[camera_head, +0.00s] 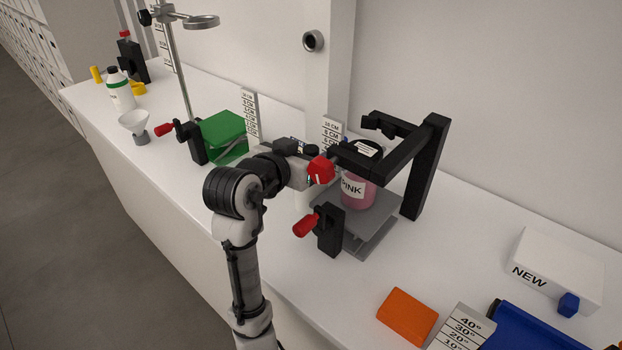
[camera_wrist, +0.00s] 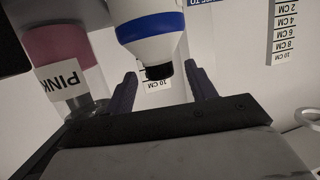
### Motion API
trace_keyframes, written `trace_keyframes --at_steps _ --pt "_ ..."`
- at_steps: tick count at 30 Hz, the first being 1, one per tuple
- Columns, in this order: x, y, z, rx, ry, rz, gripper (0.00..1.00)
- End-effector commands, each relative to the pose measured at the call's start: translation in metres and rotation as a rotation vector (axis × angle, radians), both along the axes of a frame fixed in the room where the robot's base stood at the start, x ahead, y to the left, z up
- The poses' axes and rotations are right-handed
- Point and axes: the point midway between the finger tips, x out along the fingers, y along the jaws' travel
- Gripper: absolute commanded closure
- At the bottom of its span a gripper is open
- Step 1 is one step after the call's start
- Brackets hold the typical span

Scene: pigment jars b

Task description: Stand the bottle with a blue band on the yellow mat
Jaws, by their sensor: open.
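The bottle with a blue band (camera_wrist: 157,24) shows in the wrist view, white with a black cap. The wrist picture is upside down, with its labels inverted. My gripper (camera_wrist: 161,73) is open, with the bottle's cap end showing between its two fingers. I cannot tell whether they touch it. In the head view my arm hides most of this bottle; a white piece below the arm's end may be part of it. No yellow mat can be made out in either view.
A pink jar (camera_head: 357,190) stands under a black frame (camera_head: 425,170), close beside my gripper. A red-handled clamp (camera_head: 328,235) is in front. A green box (camera_head: 222,135) is to the left. An orange block (camera_head: 407,316) and white box (camera_head: 556,268) lie at right.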

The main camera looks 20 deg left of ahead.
Motion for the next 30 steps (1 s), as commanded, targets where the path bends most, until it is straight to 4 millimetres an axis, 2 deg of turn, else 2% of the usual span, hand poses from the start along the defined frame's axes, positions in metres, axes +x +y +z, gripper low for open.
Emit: trace_keyframes --at_steps 7,20,30 --pt "0.0017 -0.0002 -0.001 0.0 0.0 0.0 0.44" --pt "0.0014 -0.0001 -0.0006 0.0 0.0 0.0 1.0" --pt "0.0021 -0.0003 0.0018 0.001 -0.001 0.0 1.0"
